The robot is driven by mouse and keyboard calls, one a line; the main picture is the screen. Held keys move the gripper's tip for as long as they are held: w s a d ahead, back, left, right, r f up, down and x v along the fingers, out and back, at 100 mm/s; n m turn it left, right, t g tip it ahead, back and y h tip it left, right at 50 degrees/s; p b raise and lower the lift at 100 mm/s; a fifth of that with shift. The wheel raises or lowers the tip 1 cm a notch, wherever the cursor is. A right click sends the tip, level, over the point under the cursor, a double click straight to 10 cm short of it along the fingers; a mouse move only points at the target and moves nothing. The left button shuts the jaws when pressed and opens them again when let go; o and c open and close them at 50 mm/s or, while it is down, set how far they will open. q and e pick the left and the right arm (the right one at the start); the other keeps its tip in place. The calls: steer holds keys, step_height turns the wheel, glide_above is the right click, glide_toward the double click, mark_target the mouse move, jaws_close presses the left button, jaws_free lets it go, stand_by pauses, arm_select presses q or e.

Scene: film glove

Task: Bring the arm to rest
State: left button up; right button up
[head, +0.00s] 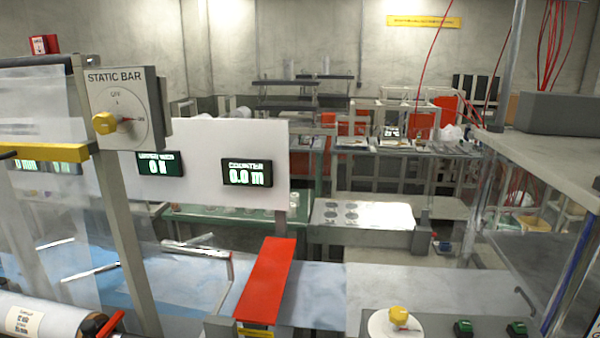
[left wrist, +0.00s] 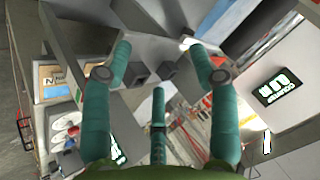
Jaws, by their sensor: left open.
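The counter display (left wrist: 278,88) is to the right of the fingers in that view, tilted. Neither gripper shows in the head view. My right gripper is not seen in either view.
In the head view, a static bar dial box (head: 128,106) stands on a post at left. A white panel carries the counter display (head: 246,172). A red bar (head: 268,280) and a yellow knob (head: 398,316) are in front. A grey shelf (head: 560,155) is at right.

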arm_select(q)
steer(key=s+d+f+n+g, duration=0.4)
steer(key=s+d+f, duration=0.55)
steer(key=s, duration=0.45)
step_height(320, 180, down, 30)
steer(key=s+g+b, duration=0.2)
steer(key=s+b, duration=0.1)
steer(key=b, duration=0.3)
steer(key=s+a+f+b, duration=0.1)
steer(key=s+f+b, duration=0.2)
steer(key=s+f, duration=0.5)
steer(key=s+a+f+g+b, duration=0.1)
steer(key=s+f+b, duration=0.2)
steer(key=s+f, duration=0.4)
step_height(320, 180, down, 5)
steer(key=shift+s+a+f, duration=0.2)
steer(key=shift+s, duration=0.15)
